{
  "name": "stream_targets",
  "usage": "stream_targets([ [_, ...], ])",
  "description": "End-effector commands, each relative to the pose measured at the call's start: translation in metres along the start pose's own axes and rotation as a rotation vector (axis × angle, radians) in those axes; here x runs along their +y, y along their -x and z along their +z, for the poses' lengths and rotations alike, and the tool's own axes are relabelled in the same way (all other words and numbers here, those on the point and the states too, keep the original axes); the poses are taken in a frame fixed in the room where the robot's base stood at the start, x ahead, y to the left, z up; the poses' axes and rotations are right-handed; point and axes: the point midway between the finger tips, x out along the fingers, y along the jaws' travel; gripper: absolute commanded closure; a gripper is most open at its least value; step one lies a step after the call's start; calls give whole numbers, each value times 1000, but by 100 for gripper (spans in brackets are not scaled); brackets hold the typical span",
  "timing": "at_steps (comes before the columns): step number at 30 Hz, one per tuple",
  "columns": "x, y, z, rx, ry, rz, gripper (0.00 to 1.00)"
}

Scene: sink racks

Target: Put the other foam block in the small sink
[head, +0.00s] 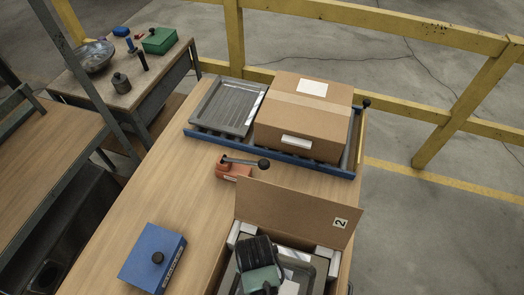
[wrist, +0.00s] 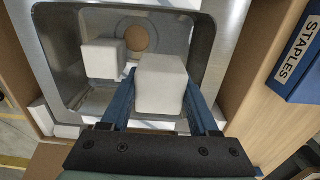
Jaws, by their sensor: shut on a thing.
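My gripper (wrist: 163,88) is shut on a white foam block (wrist: 162,82), with a blue finger on each side of it. The block is held over the grey sink basin (wrist: 68,50); its exact height above the bottom is hard to tell. A second white foam block (wrist: 101,59) sits inside the basin to the left, beside the round drain hole (wrist: 134,38). In the head view, my gripper (head: 262,280) is above the open cardboard box (head: 295,212) holding the grey sink (head: 318,266). The held block cannot be made out there.
White packing pieces (head: 246,228) fill the box corners. A blue STAPLES box (head: 153,256) lies left of the box. Farther back are a closed carton (head: 300,118) and a grey tray (head: 226,107). The table's left middle is clear.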

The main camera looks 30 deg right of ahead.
Motion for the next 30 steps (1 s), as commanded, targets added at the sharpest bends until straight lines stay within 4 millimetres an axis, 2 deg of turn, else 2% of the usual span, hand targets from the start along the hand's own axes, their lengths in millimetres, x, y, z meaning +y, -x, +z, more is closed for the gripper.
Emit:
stream_targets([
  [3, 0, -17, 0, -1, 2, 1, 90],
  [8, 0, -30, 0, 0, 3, 0, 90],
  [15, 0, -60, 0, -1, 3, 1, 90],
  [29, -1, -69, 0, 1, 4, 0, 90],
  [30, -1, -68, -1, 2, 4, -1, 33],
])
